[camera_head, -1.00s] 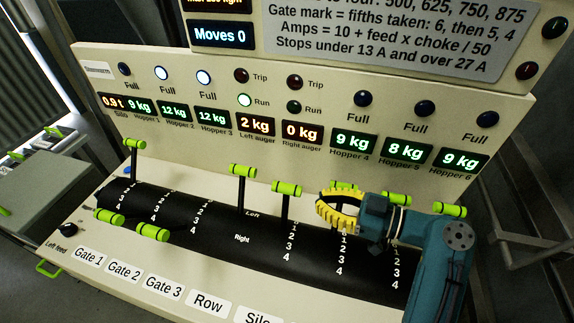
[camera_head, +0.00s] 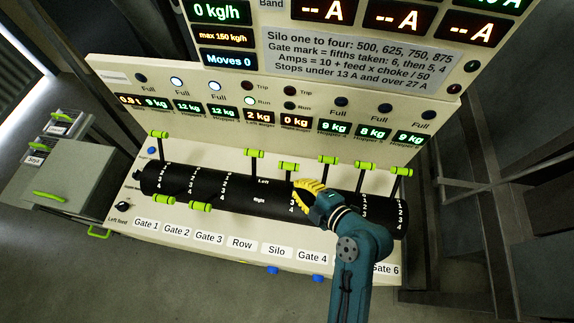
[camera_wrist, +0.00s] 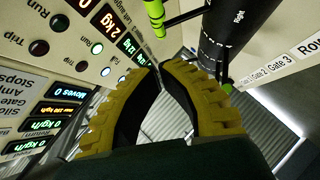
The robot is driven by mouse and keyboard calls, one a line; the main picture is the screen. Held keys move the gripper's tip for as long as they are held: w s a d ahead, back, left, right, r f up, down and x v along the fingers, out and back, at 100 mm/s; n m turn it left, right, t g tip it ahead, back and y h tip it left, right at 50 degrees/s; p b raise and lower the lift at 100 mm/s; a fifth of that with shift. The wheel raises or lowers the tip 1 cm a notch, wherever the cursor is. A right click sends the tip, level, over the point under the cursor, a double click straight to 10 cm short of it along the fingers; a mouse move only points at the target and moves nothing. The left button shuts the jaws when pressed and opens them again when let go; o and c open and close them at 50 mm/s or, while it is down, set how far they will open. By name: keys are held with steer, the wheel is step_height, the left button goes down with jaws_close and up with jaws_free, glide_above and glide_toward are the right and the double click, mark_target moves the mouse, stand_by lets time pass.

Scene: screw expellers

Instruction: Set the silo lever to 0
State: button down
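The Silo lever (camera_head: 289,167), fifth from the left above the Silo label (camera_head: 275,250), is a black stem with a lime-green cross handle. It stands up at the back of the black drum (camera_head: 240,195), behind its column of marks, whose lower numbers show. My gripper (camera_head: 297,186), with yellow ridged fingers, is just in front and slightly right of this lever, apparently without holding it. In the wrist view the fingertips (camera_wrist: 159,68) nearly meet, with nothing seen between them. A green handle (camera_wrist: 155,15) shows beyond the tips; I cannot tell which lever it belongs to.
The Row lever (camera_head: 254,154) stands close on the left and the Gate 4 lever (camera_head: 328,160) close on the right. Two levers (camera_head: 163,200) at the left are tipped forward. The display panel (camera_head: 345,125) rises behind. The display reads Moves 0 (camera_head: 226,60).

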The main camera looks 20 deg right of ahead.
mark_target(280, 165)
steer(key=w+f, duration=0.1)
steer(key=w, duration=0.1)
steer(key=w+f+p, duration=0.1)
steer(key=w+f, duration=0.1)
steer(key=w, duration=0.1)
steer(key=w+f, duration=0.2)
steer(key=w, duration=0.1)
steer(key=shift+d+p, duration=0.2)
steer(key=shift+p, duration=0.15)
